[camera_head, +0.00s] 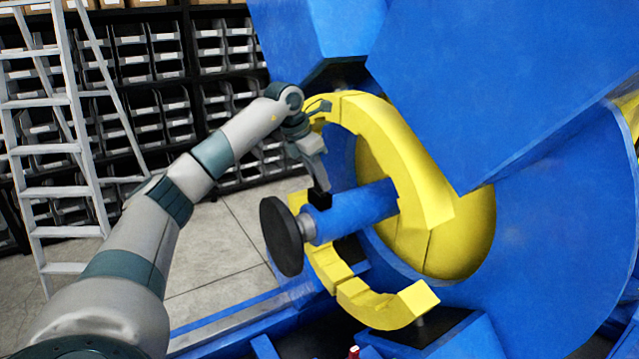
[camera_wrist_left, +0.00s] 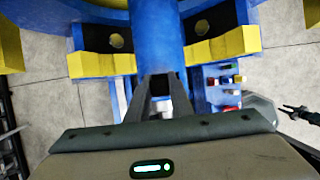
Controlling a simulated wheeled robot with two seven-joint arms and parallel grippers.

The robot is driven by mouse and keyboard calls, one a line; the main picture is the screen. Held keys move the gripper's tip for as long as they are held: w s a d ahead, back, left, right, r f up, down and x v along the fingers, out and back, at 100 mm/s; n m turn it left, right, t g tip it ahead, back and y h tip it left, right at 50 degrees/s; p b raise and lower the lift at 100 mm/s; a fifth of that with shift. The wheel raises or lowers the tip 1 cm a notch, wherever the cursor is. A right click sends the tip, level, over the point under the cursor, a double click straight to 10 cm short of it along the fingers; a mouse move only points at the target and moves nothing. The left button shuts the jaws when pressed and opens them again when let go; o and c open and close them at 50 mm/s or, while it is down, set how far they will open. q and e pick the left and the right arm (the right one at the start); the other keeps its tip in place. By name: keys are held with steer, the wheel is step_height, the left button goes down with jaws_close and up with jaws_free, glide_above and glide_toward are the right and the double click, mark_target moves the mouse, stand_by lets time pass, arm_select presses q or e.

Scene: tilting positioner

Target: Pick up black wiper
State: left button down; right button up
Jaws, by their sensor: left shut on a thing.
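My left gripper (camera_head: 318,186) reaches down to the blue cylinder (camera_head: 352,213) that sticks out of the positioner. Its fingers are shut on a small black block, which I take to be the black wiper (camera_head: 320,198). The block is at the top of the cylinder near its outer end; I cannot tell whether it touches the cylinder. In the left wrist view the two fingers (camera_wrist_left: 160,98) close around the dark block (camera_wrist_left: 160,83) in front of the blue cylinder. A dark claw-like shape (camera_wrist_left: 300,114) at the right edge of that view may be my right gripper; its state is unclear.
A black disc (camera_head: 281,236) caps the cylinder's outer end. A yellow split ring (camera_head: 400,150) curves around the cylinder close to my left wrist. Large blue positioner panels (camera_head: 510,80) fill the right. A ladder (camera_head: 50,150) and bin shelves (camera_head: 150,80) stand behind open floor (camera_head: 215,250).

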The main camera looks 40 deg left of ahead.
arm_select(q)
steer(key=shift+r, duration=0.15)
steer(key=shift+r+b, duration=0.35)
steer(key=shift+r, duration=0.15)
steer(key=r, duration=0.1)
steer(key=r+b, duration=0.1)
steer(key=r, duration=0.1)
steer(key=shift+d, duration=0.35)
steer(key=s+d+r+b, duration=0.2)
steer(key=d+r+b, duration=0.2)
steer(key=d, duration=0.7)
step_height(320, 180, up, 3)
steer(key=shift+f, duration=0.15)
steer(key=shift+w, duration=0.1)
